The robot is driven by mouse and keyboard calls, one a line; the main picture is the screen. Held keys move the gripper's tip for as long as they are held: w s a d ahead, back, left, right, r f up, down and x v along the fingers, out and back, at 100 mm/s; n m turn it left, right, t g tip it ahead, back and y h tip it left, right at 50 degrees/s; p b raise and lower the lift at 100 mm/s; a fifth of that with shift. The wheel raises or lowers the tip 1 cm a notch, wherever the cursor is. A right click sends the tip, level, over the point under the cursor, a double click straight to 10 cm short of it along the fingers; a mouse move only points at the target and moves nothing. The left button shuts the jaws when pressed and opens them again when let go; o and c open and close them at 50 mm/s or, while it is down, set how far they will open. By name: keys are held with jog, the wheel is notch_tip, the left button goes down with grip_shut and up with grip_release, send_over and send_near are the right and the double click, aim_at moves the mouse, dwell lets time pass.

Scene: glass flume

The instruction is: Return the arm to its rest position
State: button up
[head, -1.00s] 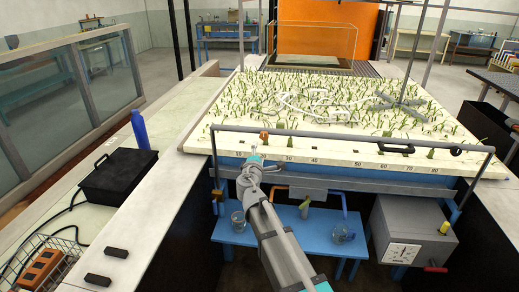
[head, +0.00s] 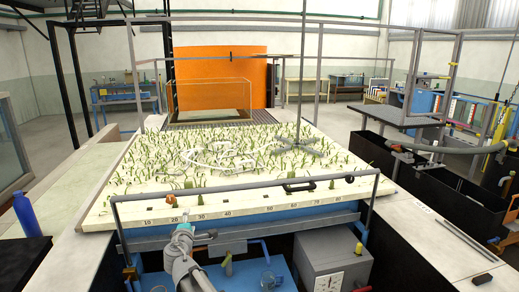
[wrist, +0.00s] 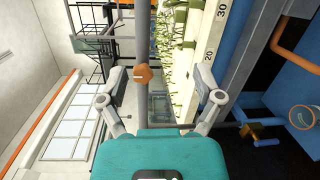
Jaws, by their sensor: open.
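My arm reaches forward from the bottom of the head view, with my gripper (head: 183,226) near the front rail of the plant bed. In the wrist view my gripper (wrist: 160,85) is open, its two grey fingers spread wide. Nothing is held between them. A small orange piece (wrist: 143,77) shows in the gap beyond the fingers, by a grey upright bar; I cannot tell how far off it is.
The grey front rail (head: 250,188) runs across the pale bed (head: 240,205) of green sprouts, close to my gripper. Below are a blue table (head: 215,275) and a grey dial box (head: 325,260). A blue bottle (head: 25,213) stands at left.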

jog(key=s+d+f+m+g+h, duration=0.1)
jog(key=d+f+m+g+h, duration=0.2)
jog(key=d, duration=0.6)
jog(key=s+d+f+m+g+h, duration=0.1)
jog(key=d+f+m+g, duration=0.3)
jog(key=d, duration=0.6)
jog(key=s+d+f+m+h, duration=0.1)
jog(key=d+f+m+h, duration=0.1)
jog(key=d+m, duration=0.5)
jog(key=s+d+f+m+g+y, duration=0.2)
jog(key=s+d+f+m+g, duration=0.1)
jog(key=s+d, duration=0.5)
jog(key=s+d+f+m+g+y, duration=0.2)
jog(key=s+d+f+g, duration=0.3)
jog(key=s, duration=0.5)
jog(key=d+m+g, duration=0.1)
jog(key=d+g, duration=0.1)
jog(key=d, duration=0.1)
jog(key=shift+y, duration=0.4)
jog(key=shift+w, duration=0.1)
